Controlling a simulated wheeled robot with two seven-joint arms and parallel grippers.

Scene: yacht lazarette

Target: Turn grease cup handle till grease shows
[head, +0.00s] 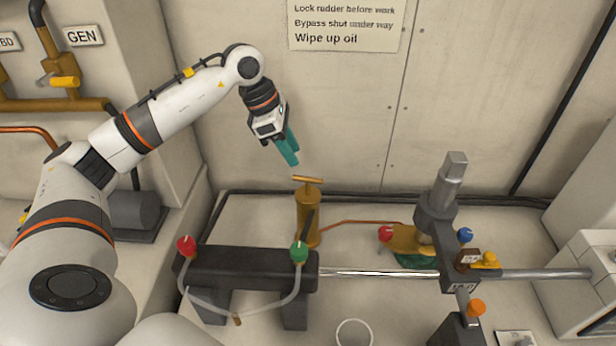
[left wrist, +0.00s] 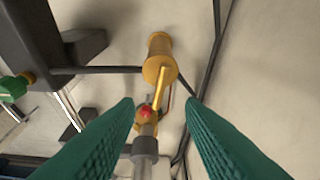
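The grease cup (head: 308,215) is an upright brass cylinder standing behind the dark bench-like block. Its T-shaped handle (head: 307,180) sits on top. In the left wrist view the cup (left wrist: 158,50) is at upper centre, and its handle (left wrist: 161,88) runs down the picture between the fingertips. My left gripper (head: 291,160) has teal fingers and is above and slightly left of the handle, apart from it. In the left wrist view the left gripper (left wrist: 161,103) is open, with nothing held. No grease can be made out. My right gripper is not in view.
A dark block (head: 245,268) with a hose and red and green caps stands in front of the cup. A copper pipe (head: 350,223) runs right to the rudder stock assembly (head: 437,215). A steel rod (head: 380,272) crosses in front. The wall panel is behind.

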